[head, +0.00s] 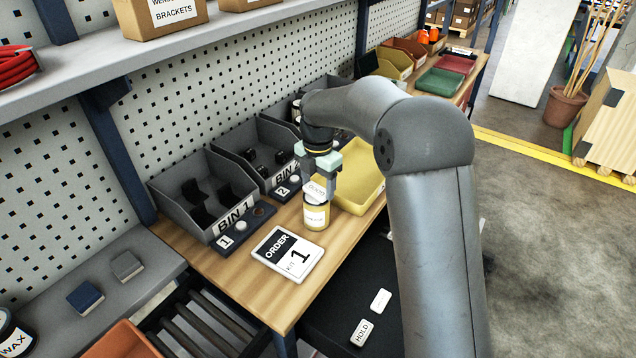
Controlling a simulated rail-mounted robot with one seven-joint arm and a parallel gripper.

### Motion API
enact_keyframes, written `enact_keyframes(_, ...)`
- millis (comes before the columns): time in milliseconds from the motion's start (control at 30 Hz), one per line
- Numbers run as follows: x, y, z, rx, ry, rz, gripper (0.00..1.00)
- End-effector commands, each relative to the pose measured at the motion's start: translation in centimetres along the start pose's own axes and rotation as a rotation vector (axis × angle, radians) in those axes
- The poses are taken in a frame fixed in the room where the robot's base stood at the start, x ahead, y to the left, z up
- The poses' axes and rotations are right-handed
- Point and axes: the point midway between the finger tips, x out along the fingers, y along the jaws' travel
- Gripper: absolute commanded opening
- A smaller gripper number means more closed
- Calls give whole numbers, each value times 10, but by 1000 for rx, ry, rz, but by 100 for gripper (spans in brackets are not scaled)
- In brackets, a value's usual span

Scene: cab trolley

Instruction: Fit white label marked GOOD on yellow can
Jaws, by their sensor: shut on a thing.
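My gripper (320,180) points down over the wooden bench, its fingers on either side of a white label (316,192). The label faces the camera, and its small lettering appears to read GOOD. The yellow can (317,224) stands upright on the bench directly below, with a pale printed band around its side. The label's lower edge overlaps the can's top in the head view. I cannot tell whether the label touches the can. My gripper is shut on the label, and its fingers partly hide the label's edges and the can's rim.
Grey bins (205,195) line the pegboard behind the can. A yellow tray (362,180) sits close at its right. An ORDER card (287,254) lies in front. A HOLD label (361,332) and a white label (381,299) lie on the lower black surface.

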Motion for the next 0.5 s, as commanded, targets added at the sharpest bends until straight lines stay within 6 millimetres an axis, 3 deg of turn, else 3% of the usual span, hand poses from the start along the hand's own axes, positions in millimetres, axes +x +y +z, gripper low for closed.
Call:
enact_keyframes(167,1,0,0,0,1,-2,41)
enact_keyframes(200,1,0,0,0,1,-2,65)
enact_keyframes(300,1,0,0,0,1,-2,88)
enact_keyframes(500,1,0,0,0,1,-1,88)
